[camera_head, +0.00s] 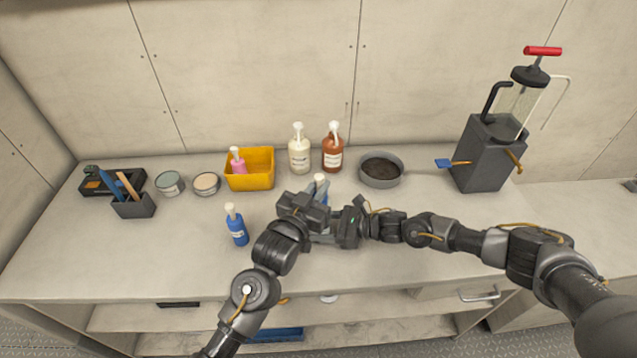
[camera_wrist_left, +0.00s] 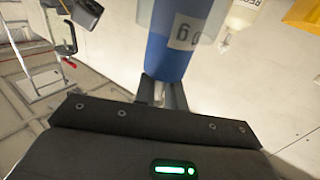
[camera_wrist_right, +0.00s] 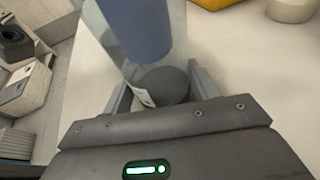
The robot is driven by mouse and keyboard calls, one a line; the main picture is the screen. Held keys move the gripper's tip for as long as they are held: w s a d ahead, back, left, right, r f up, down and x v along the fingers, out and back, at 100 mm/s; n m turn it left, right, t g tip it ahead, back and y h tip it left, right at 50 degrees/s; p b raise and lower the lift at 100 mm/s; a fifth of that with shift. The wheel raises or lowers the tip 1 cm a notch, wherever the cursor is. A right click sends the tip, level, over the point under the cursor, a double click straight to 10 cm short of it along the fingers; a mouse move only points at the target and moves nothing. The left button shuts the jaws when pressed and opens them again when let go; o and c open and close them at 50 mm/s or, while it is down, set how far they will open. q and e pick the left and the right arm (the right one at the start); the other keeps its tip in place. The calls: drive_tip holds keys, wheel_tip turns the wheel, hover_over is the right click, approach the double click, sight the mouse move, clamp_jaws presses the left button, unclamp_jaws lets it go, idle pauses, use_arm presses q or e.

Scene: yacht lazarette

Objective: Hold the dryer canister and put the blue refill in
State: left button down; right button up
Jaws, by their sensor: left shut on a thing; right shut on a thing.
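My left gripper (camera_head: 322,197) is shut on the blue refill (camera_wrist_left: 170,55) by its white tip (camera_wrist_left: 160,92); the tip also shows in the head view (camera_head: 320,178). My right gripper (camera_wrist_right: 160,92) is shut on the clear dryer canister (camera_wrist_right: 178,30) near its dark end (camera_wrist_right: 165,86). The refill's lower part (camera_wrist_right: 138,28) shows inside the canister's clear wall in the right wrist view, with a gap between it and the dark end. In the head view the grippers hide most of both things.
Another blue bottle (camera_head: 237,230) stands left of my grippers. Behind are a yellow bin (camera_head: 250,182) with a pink bottle (camera_head: 238,166), cream (camera_head: 299,157) and rust (camera_head: 333,157) bottles, and a round pan (camera_head: 381,184). A grey pump box (camera_head: 487,160) stands right. The front left counter (camera_head: 110,262) is clear.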

use_arm(q)
drive_tip(key=shift+f, duration=2.25)
drive_tip(key=c, duration=1.4)
unclamp_jaws()
drive_tip(key=shift+f, duration=0.1)
use_arm(e)
drive_tip(key=shift+o, duration=0.2)
use_arm(q)
drive_tip(key=v, duration=1.2)
use_arm(e)
drive_tip(key=o, duration=1)
